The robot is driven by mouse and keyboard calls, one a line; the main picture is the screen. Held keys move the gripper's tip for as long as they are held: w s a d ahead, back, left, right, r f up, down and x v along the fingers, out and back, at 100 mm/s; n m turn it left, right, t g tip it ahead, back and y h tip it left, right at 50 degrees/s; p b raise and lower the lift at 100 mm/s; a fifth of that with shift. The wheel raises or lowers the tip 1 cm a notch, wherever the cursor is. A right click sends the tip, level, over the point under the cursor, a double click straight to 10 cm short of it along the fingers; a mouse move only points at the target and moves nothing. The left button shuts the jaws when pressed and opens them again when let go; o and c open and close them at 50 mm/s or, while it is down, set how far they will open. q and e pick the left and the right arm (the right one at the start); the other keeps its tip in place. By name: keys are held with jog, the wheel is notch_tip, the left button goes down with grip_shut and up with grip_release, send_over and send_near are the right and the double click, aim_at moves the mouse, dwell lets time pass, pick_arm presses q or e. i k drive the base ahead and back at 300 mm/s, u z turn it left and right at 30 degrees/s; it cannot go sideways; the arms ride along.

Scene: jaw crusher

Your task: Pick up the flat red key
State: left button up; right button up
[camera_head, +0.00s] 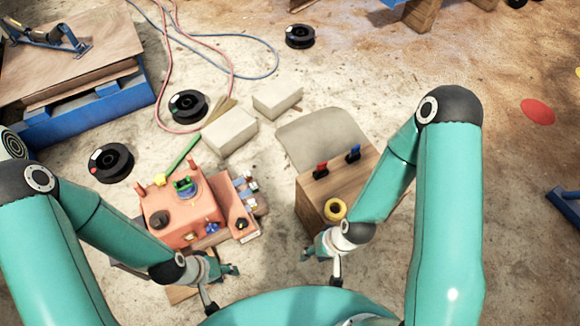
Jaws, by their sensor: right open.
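A small red piece (321,170), which looks like the flat red key, stands upright on top of a wooden box (316,192) right of centre. It is too small to make out its exact shape. A similar blue piece (353,153) stands beside it to the right. My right gripper (320,270) is open and empty, below the box's front in the picture and apart from the red piece. My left gripper (224,288) has its fingers spread, with nothing seen between them, below the orange machine (180,218).
A grey chair-like panel (322,138) is behind the box. Pale blocks (229,131), black spools (188,105) and cables lie on the floor. The floor right of my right arm is mostly clear.

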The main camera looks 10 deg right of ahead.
aim_at(321, 167)
jog(key=z, duration=1.35)
jog(key=i, duration=0.1)
jog(key=u, duration=2.3)
jog(key=i, duration=0.2)
jog(key=u, duration=1.65)
jog(key=k, duration=2.2)
jog(key=z, duration=1.2)
jog(key=i, duration=1)
